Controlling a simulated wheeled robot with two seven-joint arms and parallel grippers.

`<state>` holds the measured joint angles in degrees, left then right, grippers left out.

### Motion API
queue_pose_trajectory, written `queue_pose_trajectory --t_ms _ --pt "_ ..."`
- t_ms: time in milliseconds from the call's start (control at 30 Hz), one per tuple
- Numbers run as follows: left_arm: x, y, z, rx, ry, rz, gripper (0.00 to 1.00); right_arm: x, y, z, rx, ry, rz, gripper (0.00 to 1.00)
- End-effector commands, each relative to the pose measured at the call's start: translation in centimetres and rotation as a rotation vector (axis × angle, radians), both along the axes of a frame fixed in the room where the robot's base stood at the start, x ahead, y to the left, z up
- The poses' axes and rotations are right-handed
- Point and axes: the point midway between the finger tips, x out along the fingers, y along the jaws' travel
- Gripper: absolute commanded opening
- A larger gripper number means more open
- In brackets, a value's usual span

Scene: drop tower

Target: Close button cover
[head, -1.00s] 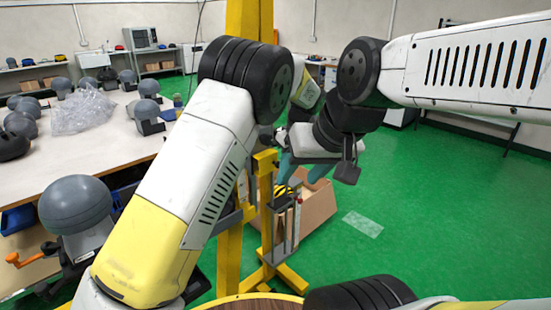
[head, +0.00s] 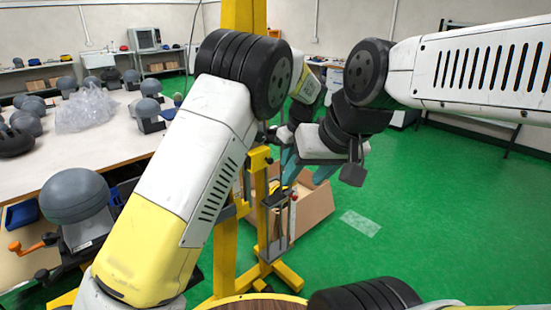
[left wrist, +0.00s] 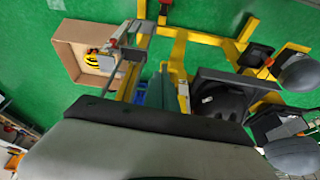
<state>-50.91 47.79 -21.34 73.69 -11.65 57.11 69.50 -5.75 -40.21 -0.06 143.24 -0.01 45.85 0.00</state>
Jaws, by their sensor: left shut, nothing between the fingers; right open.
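A small dark control box (head: 275,198) stands on a narrow yellow stand in the head view. A yellow and black patch shows at its upper edge, and I cannot tell whether this is the button cover or how far it is open. In the left wrist view a grey plate (left wrist: 106,64) sits beside a yellow-black striped thing (left wrist: 92,59).
An open cardboard box (head: 315,208) lies on the green floor behind the stand. A yellow column (head: 229,255) rises close on the left. A white workbench (head: 60,155) with several grey-domed units is further left. The floor at right is clear.

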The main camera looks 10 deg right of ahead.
Motion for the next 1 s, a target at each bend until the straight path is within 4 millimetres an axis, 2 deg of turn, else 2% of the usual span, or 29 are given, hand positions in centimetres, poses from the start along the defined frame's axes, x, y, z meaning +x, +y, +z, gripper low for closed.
queue_pose_trajectory --t_ms 500,667,767,833,1000 --pt "-2.1 -1.5 6.8 -0.001 0.000 0.002 0.00 0.0 0.0 0.0 -0.001 0.001 0.001 0.48" --pt "-2.4 -1.5 8.0 -0.002 0.002 0.002 0.00 0.0 0.0 0.0 -0.001 0.002 0.001 0.48" --pt "-2.5 0.2 9.1 -0.019 0.015 -0.004 0.00 0.0 0.0 0.0 -0.001 0.002 0.001 0.48" --pt "-2.6 2.6 10.3 -0.046 0.030 -0.018 0.00 0.0 0.0 0.0 -0.001 0.002 0.001 0.48" --pt "-4.7 10.8 13.8 -0.137 0.064 -0.093 0.00 0.0 0.0 0.0 -0.001 0.002 0.001 0.48"
